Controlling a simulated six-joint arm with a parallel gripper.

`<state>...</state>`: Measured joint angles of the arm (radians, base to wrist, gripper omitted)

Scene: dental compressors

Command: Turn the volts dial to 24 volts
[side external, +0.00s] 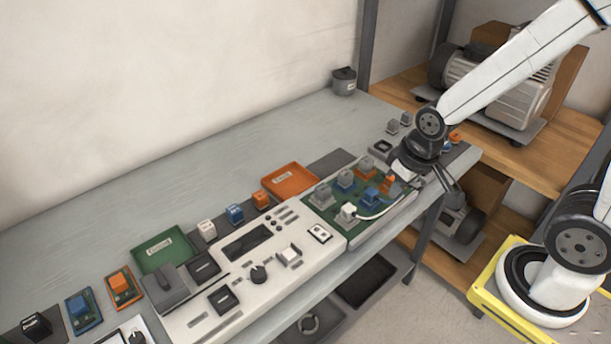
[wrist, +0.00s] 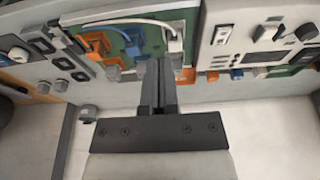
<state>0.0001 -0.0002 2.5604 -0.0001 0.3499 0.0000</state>
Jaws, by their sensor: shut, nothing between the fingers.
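A black round dial (side external: 259,273) sits on the white control panel (side external: 205,318), left of the green circuit board (side external: 326,222) in the side view. A black knob also shows at the right of the wrist view (wrist: 306,31). Another dark knob (side external: 136,338) is cut off at the lower left of the side view. Their markings are too small to read, so I cannot tell which is labelled volts or where it points. My gripper (side external: 400,186) is over the right end of the circuit board, away from the dials. In the wrist view my gripper (wrist: 158,64) has its fingers together and empty.
Grey, blue and orange blocks stand on the circuit board, with a white cable (side external: 372,213) across it. An orange tray (side external: 289,179) and a green tray (side external: 163,249) lie behind the panel. A grey cup (side external: 344,82) stands farther back. The rear bench is mostly clear.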

